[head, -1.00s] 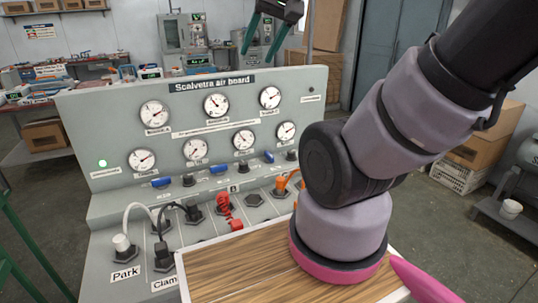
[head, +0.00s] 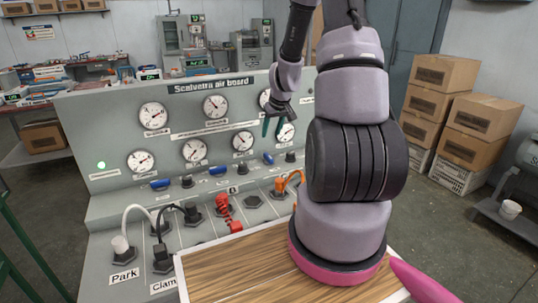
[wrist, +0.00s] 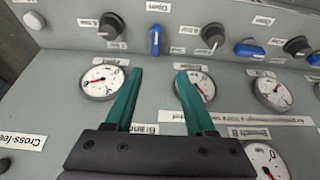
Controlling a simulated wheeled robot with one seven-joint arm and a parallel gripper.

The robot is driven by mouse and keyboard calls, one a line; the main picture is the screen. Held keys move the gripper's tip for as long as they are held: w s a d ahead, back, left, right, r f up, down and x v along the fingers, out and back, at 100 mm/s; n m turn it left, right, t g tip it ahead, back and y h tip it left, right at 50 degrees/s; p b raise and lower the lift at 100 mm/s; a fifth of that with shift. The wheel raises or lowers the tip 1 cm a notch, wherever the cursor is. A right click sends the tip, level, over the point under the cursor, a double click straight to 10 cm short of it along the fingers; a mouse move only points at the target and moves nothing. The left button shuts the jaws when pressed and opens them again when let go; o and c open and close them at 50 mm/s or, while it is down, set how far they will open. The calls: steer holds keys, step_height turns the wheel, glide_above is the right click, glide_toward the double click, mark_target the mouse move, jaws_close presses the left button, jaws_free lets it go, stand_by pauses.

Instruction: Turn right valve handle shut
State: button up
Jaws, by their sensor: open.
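The right valve handle (head: 268,158) is a small blue lever on the grey air board. In the wrist view this blue handle (wrist: 155,40) stands upright in the picture, while the middle blue handle (wrist: 249,50) lies crosswise. My gripper (head: 274,126) hangs in front of the right-hand gauges, just above the right handle in the picture. Its green fingers are open and empty, and in the wrist view the fingertips (wrist: 160,74) point toward the right handle, apart from it. The left blue handle (head: 161,183) is farther off.
Black knobs (head: 291,156) sit beside the blue handles, and round gauges (head: 195,150) fill the panel above. Plugs and cables, including a red plug (head: 224,205) and an orange cable (head: 281,184), stand on the lower ledge. A wooden board (head: 235,268) lies in front.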

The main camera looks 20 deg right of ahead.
mark_target(269, 155)
steer(key=x, duration=0.8)
steer(key=s+d+x, duration=0.1)
steer(key=x, duration=0.3)
steer(key=shift+w+f, duration=0.2)
steer(key=shift+f, duration=0.35)
steer(key=shift+a, duration=0.1)
jaws_close()
